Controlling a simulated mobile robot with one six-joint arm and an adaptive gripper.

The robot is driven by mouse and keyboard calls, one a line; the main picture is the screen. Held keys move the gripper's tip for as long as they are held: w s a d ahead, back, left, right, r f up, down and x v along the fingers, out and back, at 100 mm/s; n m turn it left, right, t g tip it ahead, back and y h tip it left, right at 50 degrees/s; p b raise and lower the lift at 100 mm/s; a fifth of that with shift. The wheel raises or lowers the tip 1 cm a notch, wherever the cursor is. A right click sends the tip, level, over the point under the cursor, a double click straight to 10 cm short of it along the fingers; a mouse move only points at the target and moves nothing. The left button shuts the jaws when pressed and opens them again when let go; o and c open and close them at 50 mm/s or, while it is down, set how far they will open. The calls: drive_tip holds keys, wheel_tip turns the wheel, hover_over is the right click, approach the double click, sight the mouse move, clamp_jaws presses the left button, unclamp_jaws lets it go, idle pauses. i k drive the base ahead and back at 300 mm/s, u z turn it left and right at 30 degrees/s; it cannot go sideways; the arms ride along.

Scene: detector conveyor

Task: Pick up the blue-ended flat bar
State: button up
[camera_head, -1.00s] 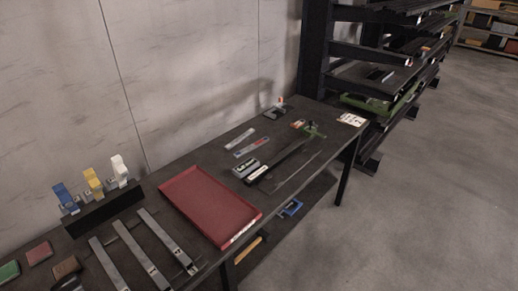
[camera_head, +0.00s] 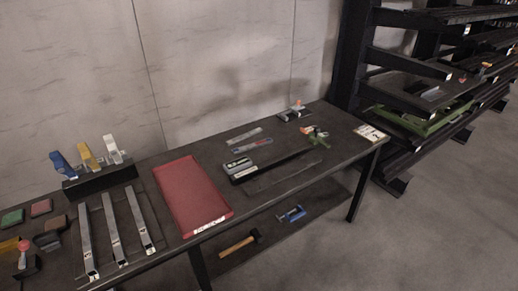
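Three long grey flat bars lie side by side on the left of the dark table: a left bar (camera_head: 87,241), a middle bar (camera_head: 115,229) and a right bar (camera_head: 140,218). Each has a small dark mark near its front end. I cannot make out a blue end on any of them. Two thinner flat strips lie further back near the middle, a far strip (camera_head: 245,136) and a near strip (camera_head: 251,146) with faint coloured marks. I cannot tell which piece is the blue-ended bar. My gripper is not in view.
A red tray (camera_head: 193,195) lies right of the bars. A dark block (camera_head: 98,180) with blue, yellow and white upright pieces stands behind them. Coloured pads lie at the left. A hammer (camera_head: 238,243) and a blue clamp (camera_head: 291,213) are on the lower shelf. Open floor is at right.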

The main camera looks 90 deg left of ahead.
sight(257, 145)
drive_tip(key=i, duration=0.85)
drive_tip(key=z, duration=0.85)
drive_tip(key=k, duration=0.1)
drive_tip(key=u, duration=2.9)
drive_tip(key=k, duration=0.15)
drive_tip(key=u, duration=1.6)
